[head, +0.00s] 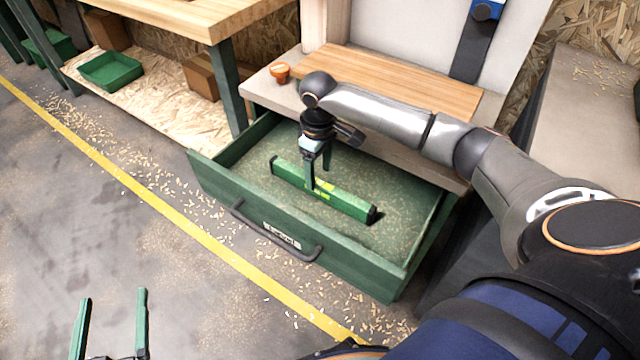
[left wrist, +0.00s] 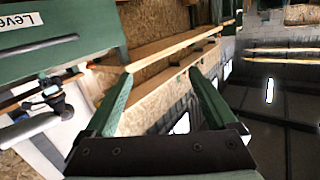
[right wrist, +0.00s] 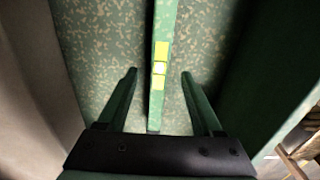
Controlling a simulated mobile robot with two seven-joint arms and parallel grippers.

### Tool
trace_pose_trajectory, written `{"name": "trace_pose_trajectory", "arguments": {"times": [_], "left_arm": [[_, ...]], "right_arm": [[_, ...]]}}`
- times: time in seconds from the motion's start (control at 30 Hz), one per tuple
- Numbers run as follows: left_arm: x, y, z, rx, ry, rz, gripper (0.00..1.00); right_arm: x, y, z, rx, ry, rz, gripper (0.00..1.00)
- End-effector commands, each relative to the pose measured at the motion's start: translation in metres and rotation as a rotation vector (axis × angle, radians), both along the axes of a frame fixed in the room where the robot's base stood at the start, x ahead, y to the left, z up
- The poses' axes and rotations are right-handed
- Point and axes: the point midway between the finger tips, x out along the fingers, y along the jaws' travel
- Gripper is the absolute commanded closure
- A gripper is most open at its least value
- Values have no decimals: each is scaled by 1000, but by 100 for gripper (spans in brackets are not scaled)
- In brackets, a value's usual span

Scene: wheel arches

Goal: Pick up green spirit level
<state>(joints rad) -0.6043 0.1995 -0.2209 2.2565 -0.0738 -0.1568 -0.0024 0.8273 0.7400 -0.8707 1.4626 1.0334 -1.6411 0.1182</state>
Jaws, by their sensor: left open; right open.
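The green spirit level (head: 345,204), with yellow-green vial windows, lies in the open green drawer (head: 410,228). In the right wrist view the level (right wrist: 157,97) runs lengthwise between the two fingers, with a gap on each side. My right gripper (head: 318,182) is over the level in the drawer, open, pointing down, with its fingers on either side of the level. It also shows in the right wrist view (right wrist: 158,80). My left gripper (head: 113,292) is open and empty at the lower left, over the floor, away from the drawer; it also shows in the left wrist view (left wrist: 162,75).
The drawer's front has a handle (head: 275,235) and a label. A wooden board (head: 400,85) and a small orange item (head: 279,72) are on the worktop above. A workbench (head: 215,15) with a green tray (head: 110,71) on its lower shelf stands left. Floor in front is clear apart from shavings.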

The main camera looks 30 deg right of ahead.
Motion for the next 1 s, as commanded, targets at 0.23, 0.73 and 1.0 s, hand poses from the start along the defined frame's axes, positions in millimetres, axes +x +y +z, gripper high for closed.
{"name": "trace_pose_trajectory", "arguments": {"times": [0.23,0.73,1.0], "left_arm": [[4,-2,51,0,-217,-24,9],[-9,-7,117,-2,-491,-64,9],[-9,-7,117,-2,-489,-63,9]], "right_arm": [[-2,-2,-22,-1,2,-2,32],[-3,-2,-48,0,0,-1,32],[-3,-2,-48,0,0,-1,44]]}}
